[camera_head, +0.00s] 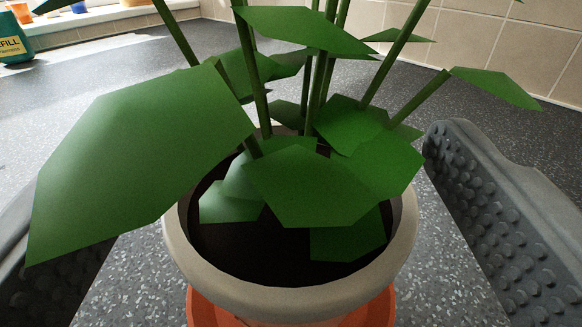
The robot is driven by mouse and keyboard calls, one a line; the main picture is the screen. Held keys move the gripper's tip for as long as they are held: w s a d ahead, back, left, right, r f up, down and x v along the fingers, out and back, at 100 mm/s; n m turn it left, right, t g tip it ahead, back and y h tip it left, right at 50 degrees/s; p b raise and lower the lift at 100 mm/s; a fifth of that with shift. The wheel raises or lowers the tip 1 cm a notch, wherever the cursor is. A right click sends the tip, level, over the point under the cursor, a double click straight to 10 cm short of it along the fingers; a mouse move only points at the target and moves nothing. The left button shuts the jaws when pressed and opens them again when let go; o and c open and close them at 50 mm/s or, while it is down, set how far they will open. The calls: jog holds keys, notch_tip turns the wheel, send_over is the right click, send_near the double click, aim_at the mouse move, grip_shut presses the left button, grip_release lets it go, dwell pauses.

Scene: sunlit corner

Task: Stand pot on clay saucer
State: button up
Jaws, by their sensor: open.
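A plant pot (290,296) with a pale beige rim, dark soil and a plant with large green leaves is at the lower middle of the view. It looks upright. An orange-red clay saucer (203,312) shows under the rim on both sides, below the pot. The pot's base is out of view, so I cannot tell whether it touches the saucer. My gripper (275,215) is open, with one ridged grey finger on each side of the pot. Gaps of worktop show between both fingers and the pot. A big leaf partly hides the left finger.
The speckled grey worktop (120,70) is clear to the left and behind. A tiled wall (480,40) runs along the back right.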

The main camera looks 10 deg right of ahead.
jog(key=s+a, duration=0.2)
jog(key=s, duration=1)
jog(key=shift+a+r, duration=0.1)
jog(key=shift+r, duration=0.05)
jog(key=s+r+y, duration=0.1)
jog(key=s+r, duration=0.2)
jog(key=s, duration=1)
jog(key=s+d+r+n+y, duration=0.1)
jog(key=s+r, duration=0.2)
jog(key=s, duration=1)
jog(key=s+r+n+y, duration=0.1)
jog(key=s+r, duration=0.3)
jog(key=s, duration=0.9)
jog(key=shift+d, duration=0.4)
jog(key=shift+r, duration=0.1)
jog(key=shift+c, duration=0.2)
